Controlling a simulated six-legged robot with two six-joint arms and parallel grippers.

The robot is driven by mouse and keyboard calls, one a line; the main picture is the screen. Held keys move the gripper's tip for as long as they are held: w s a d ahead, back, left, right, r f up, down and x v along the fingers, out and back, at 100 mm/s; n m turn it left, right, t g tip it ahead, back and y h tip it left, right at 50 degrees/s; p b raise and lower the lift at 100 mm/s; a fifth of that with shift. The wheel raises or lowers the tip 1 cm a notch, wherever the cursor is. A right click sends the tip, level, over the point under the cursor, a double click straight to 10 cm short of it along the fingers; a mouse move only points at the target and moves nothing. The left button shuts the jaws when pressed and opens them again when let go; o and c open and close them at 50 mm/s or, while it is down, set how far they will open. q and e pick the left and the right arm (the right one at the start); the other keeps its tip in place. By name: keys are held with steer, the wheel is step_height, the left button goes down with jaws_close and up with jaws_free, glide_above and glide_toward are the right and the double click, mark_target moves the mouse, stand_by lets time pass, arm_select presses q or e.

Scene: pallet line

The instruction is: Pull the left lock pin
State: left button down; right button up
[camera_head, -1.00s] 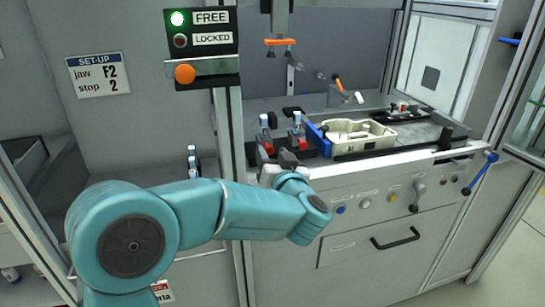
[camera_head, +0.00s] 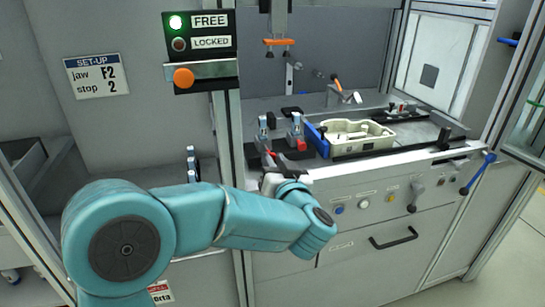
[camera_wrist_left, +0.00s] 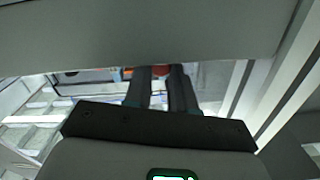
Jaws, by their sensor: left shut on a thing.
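The left lock pin's red end (camera_head: 269,153) shows at the front of the fixture, at the tips of my left gripper (camera_head: 271,162). The gripper is shut on the pin, and its fingers hide most of it. In the left wrist view, a red round piece (camera_wrist_left: 162,70) sits between the two dark fingertips (camera_wrist_left: 161,76). A second red pin (camera_head: 301,145) shows to the right, under a clamp, with no gripper on it. My right gripper is not in view.
A cream tray-like part (camera_head: 362,136) lies on the bench beside a blue jaw (camera_head: 318,140). A panel (camera_head: 200,45) has its green lamp lit beside FREE. A blue-handled lever (camera_head: 481,172) sticks out at the right. A frame post (camera_head: 230,125) stands close left of my gripper.

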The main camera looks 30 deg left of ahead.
arm_select(q)
steer(key=c, duration=1.2)
jaws_free()
steer(key=shift+d+f, duration=0.1)
steer(key=shift+f, duration=0.05)
steer(key=shift+c, duration=0.2)
steer(key=o, duration=0.3)
steer(key=shift+s+d+r, duration=0.1)
steer(key=shift+s+r, duration=0.1)
steer(key=shift+w+f, duration=0.1)
steer(key=p+v, duration=0.1)
steer(key=v, duration=1.5)
steer(key=shift+p, duration=0.35)
